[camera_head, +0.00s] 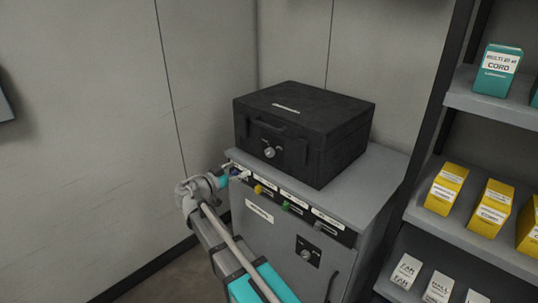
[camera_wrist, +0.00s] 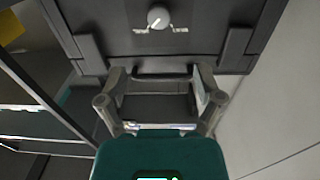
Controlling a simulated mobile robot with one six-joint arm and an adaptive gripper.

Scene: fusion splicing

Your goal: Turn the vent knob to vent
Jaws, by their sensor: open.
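A black lidded case (camera_head: 304,131) sits on a grey cabinet. On its front is a round grey knob (camera_head: 269,152) on a dark plate with small labels; the lettering is too small to read. A similar knob (camera_wrist: 158,18) shows at the top of the wrist view, between two small white labels, with a pale pointer line slanting down-left. A second knob (camera_head: 306,254) is on a plate on the cabinet's front. My gripper (camera_head: 238,174) is at the cabinet's upper left front edge, left of and below the case's knob. In the wrist view its fingers (camera_wrist: 160,78) are apart and hold nothing visible.
The grey cabinet (camera_head: 388,178) has a row of labelled, coloured fittings along its upper front. A shelf rack (camera_head: 468,226) with yellow cord boxes (camera_head: 446,189) and a teal box (camera_head: 497,71) stands at right. Walls are close behind and left.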

